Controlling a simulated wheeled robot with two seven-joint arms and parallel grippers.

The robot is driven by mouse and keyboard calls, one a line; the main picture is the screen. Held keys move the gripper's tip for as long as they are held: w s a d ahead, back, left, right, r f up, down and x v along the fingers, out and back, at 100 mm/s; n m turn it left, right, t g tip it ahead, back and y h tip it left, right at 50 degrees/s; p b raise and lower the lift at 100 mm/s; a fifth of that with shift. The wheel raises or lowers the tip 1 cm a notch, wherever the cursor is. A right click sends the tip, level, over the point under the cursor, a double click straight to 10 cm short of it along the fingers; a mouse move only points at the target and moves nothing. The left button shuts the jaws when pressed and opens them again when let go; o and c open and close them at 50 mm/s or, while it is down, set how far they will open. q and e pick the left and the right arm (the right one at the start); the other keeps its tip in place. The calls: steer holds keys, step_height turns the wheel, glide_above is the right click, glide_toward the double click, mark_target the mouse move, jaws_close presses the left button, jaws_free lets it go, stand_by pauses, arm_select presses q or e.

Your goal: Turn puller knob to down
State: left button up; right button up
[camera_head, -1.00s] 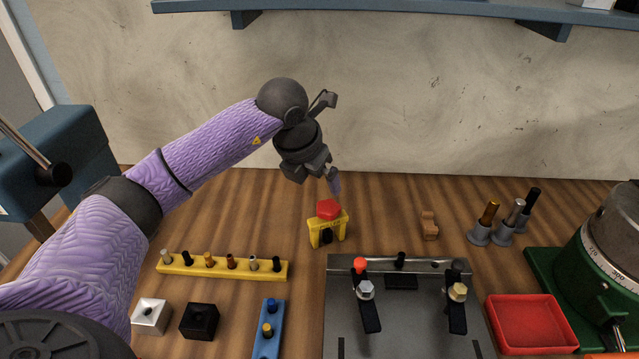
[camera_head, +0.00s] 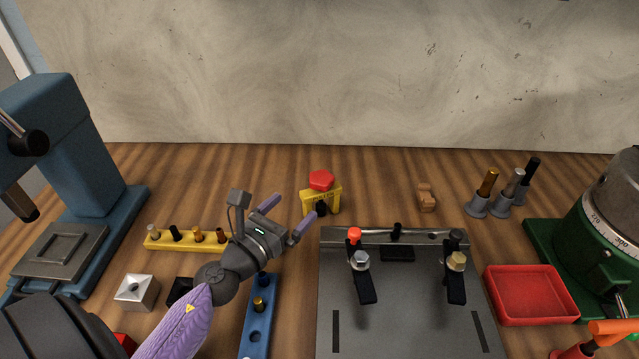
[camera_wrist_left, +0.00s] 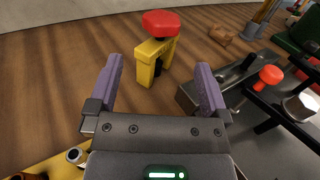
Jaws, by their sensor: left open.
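A small yellow block (camera_head: 315,200) stands on the wooden top. It has a red faceted knob (camera_head: 321,180) above it and a dark round part low on its front; I take this to be the puller. In the left wrist view the red knob (camera_wrist_left: 161,23) and yellow body (camera_wrist_left: 154,62) show ahead, centred between my fingers. My left gripper (camera_head: 294,209) is open and empty, to the front left of the block, fingers pointing toward it. In the left wrist view its two purple fingers (camera_wrist_left: 160,82) stand wide apart, not touching the block. My right gripper is out of view.
A grey fixture plate (camera_head: 400,310) with clamps (camera_head: 361,270) lies right of my gripper. A yellow pin rack (camera_head: 160,243) and blue rack (camera_head: 255,335) lie near my arm. A red tray (camera_head: 530,295) is at right. The wood behind the block is clear.

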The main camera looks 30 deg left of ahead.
mark_target(315, 188)
arm_select(q)
steer(key=w, duration=0.9)
steer(key=shift+w+d, duration=0.1)
steer(key=shift+d, duration=0.05)
steer(key=c, duration=1.3)
steer(key=shift+o, duration=0.2)
steer(key=shift+r+y+p, duration=0.15)
steer(key=shift+y+p, duration=0.15)
steer(key=shift+p, duration=0.1)
steer(key=shift+n, duration=0.3)
steer(key=o, duration=1.3)
steer(key=shift+c, duration=0.2)
